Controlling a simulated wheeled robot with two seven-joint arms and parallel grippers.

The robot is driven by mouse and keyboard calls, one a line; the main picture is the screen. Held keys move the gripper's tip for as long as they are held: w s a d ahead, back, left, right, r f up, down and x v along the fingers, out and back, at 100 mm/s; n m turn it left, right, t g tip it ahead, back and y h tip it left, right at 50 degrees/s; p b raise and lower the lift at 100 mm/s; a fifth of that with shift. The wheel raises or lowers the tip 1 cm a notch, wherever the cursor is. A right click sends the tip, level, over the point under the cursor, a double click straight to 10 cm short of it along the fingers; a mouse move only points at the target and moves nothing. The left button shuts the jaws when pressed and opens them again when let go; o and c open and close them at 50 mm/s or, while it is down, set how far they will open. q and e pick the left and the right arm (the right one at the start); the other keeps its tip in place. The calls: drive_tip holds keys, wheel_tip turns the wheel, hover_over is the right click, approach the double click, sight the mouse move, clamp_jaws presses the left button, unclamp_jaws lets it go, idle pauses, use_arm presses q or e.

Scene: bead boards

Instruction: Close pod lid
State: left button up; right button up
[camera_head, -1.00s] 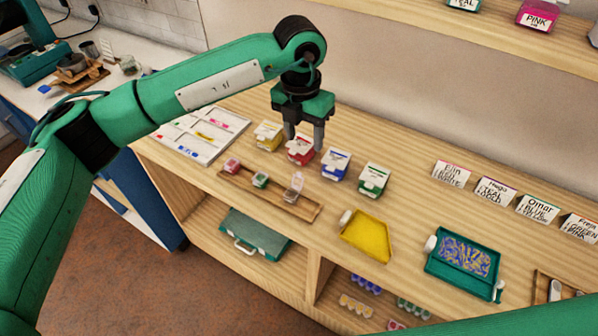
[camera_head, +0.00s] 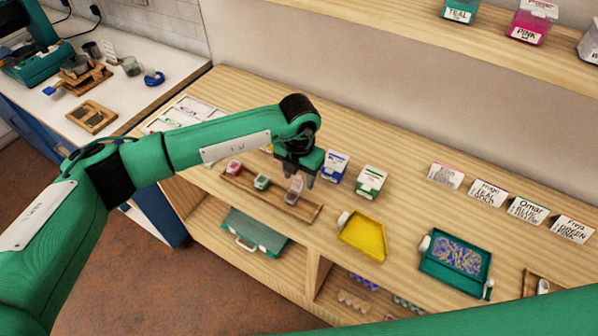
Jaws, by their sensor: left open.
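Three small pods sit in a row on a wooden rack (camera_head: 235,182) at the shelf's front. The left one is red (camera_head: 233,167), the middle one green (camera_head: 262,181). The right pod (camera_head: 291,196) is pale pink and clear, and its clear lid (camera_head: 296,183) stands up, open. The two other pods look closed. My left gripper (camera_head: 298,175) is open, pointing down just behind and above the right pod, close to its raised lid. I cannot tell whether it touches the lid. My right gripper is out of view.
Blue (camera_head: 334,167) and green (camera_head: 371,182) boxes stand right of my gripper; my arm hides other boxes. A yellow tray (camera_head: 362,237) and a teal bead tray (camera_head: 455,264) lie to the right. Name cards (camera_head: 486,193) stand behind. A teal case (camera_head: 255,235) is below.

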use_arm(q)
drive_tip(key=shift+f, duration=0.15)
